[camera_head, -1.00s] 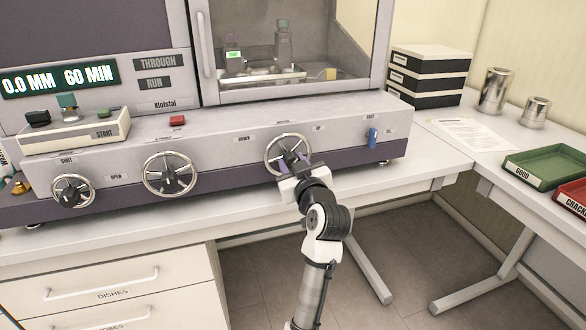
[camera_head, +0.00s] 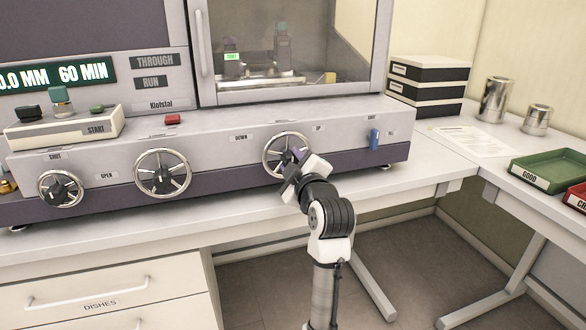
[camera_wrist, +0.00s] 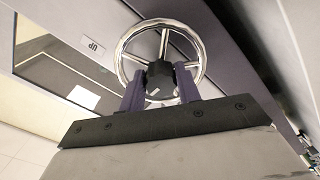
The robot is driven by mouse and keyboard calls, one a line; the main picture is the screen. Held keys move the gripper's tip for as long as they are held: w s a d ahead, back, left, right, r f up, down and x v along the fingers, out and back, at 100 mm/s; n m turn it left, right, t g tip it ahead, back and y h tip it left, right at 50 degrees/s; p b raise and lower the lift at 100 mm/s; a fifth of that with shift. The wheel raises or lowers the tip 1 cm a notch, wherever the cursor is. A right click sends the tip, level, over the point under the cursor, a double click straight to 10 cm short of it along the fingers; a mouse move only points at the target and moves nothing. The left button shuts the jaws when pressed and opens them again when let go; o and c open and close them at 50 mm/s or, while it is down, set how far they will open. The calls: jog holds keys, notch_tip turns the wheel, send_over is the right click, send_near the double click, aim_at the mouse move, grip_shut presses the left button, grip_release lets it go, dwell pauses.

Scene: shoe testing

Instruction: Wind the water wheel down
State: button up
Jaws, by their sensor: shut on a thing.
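The spoked metal wheel (camera_head: 264,157) between the DOWN and UP labels is on the front of the machine, right of centre in the head view. My gripper (camera_head: 293,162) reaches it from below right and hides part of it. In the wrist view the wheel's chrome rim (camera_wrist: 123,45) shows, and my gripper (camera_wrist: 160,88) is shut on its black hub knob (camera_wrist: 158,72), one purple finger on each side. The UP label (camera_wrist: 94,47) is left of the wheel there. Behind the window (camera_head: 325,35), dark bottle-like items stand on a light support; any water level is unclear.
Two more wheels, by OPEN (camera_head: 163,174) and SHUT (camera_head: 60,189), are left on the same panel. A blue switch (camera_head: 374,138) is to the right. A red button (camera_head: 172,119) sits above. The display (camera_head: 60,75) ends in 60 MIN. A green tray (camera_head: 550,172) is far right.

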jog(key=shift+n, duration=0.3)
jog(key=o, duration=1)
jog(key=shift+s, duration=0.1)
jog(key=b+v, duration=0.2)
jog(key=v, duration=1.1)
jog(key=shift+s+d+r, duration=0.1)
jog(key=shift+s+d, duration=0.05)
jog(key=shift+s, duration=0.15)
